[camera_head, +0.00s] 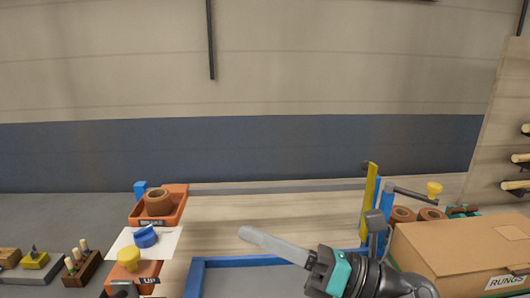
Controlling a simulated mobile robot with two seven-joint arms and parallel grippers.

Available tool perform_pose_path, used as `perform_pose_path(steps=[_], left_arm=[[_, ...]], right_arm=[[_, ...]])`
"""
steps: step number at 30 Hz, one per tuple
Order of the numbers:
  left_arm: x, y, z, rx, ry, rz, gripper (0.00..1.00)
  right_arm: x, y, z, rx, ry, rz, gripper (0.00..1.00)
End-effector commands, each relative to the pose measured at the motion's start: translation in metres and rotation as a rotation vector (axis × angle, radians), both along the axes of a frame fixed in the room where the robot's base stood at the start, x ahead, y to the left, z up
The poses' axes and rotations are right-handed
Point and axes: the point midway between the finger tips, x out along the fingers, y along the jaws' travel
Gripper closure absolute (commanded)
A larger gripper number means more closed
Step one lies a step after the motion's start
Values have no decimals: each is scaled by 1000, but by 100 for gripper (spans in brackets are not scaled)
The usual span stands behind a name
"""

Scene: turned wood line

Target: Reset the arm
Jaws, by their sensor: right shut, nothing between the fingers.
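My right arm comes in from the lower right, dark grey with a teal part. Its right gripper (248,235) has long pale grey fingers pressed together, pointing up and left over the wooden bench top (260,213). The fingers hold nothing and look clear of the objects around them.
Left: an orange tray (178,206) with a brown ring (158,203), a blue piece (145,237) on white paper, a yellow knob (128,260), a peg block (80,265). Right: a yellow upright (369,200), a cardboard box (460,250). A blue-edged frame (195,275) lies front centre.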

Motion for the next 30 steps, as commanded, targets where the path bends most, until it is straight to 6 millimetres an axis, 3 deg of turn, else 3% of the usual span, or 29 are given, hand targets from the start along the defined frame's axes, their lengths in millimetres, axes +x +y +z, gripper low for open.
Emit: perform_pose_path(steps=[4,8,11,16,20,24,30], left_arm=[[1,0,0,0,-1,0,100],[3,0,0,0,-4,0,100],[4,0,0,0,-6,0,100],[6,0,0,0,-10,0,100],[7,0,0,-1,-11,0,100],[8,-1,0,-2,-12,0,100],[8,-1,0,-2,-13,0,100]], right_arm=[[24,-26,18,338,260,-166,100],[46,-62,9,610,505,-321,100],[58,-93,-14,807,703,-448,100],[57,-141,-80,1113,1052,-686,100],[34,-167,-144,1318,1321,-886,100],[-13,-182,-211,1498,1596,-1119,100],[-89,-181,-273,1651,1903,-1416,100]])
